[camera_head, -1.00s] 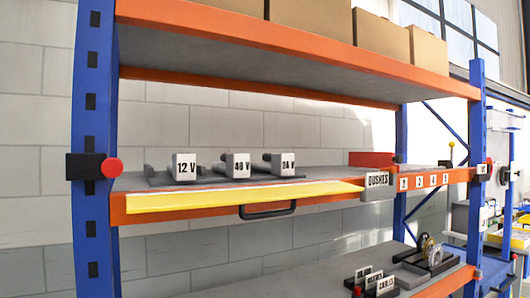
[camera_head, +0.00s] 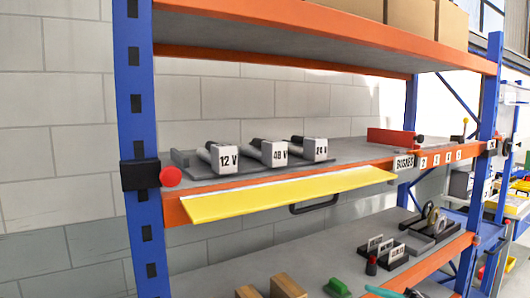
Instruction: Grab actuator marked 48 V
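The actuator marked 48 V (camera_head: 272,153) lies on the middle shelf (camera_head: 352,150). It is the middle one of three grey actuators with white labelled end faces. The actuator marked 12 V (camera_head: 222,158) lies to its left. The third actuator (camera_head: 314,149) lies to its right; its label seems to read 24 V. All three rest on a dark grey tray (camera_head: 185,161). Neither of my grippers shows clearly in the head view.
A yellow flap (camera_head: 290,194) with a black handle (camera_head: 314,205) juts out along the shelf's front edge. A blue upright (camera_head: 136,90) with a red knob (camera_head: 170,177) stands at left. A BUSHES sign (camera_head: 404,163) hangs to the right. The lower shelf holds wooden blocks (camera_head: 287,286) and small parts.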

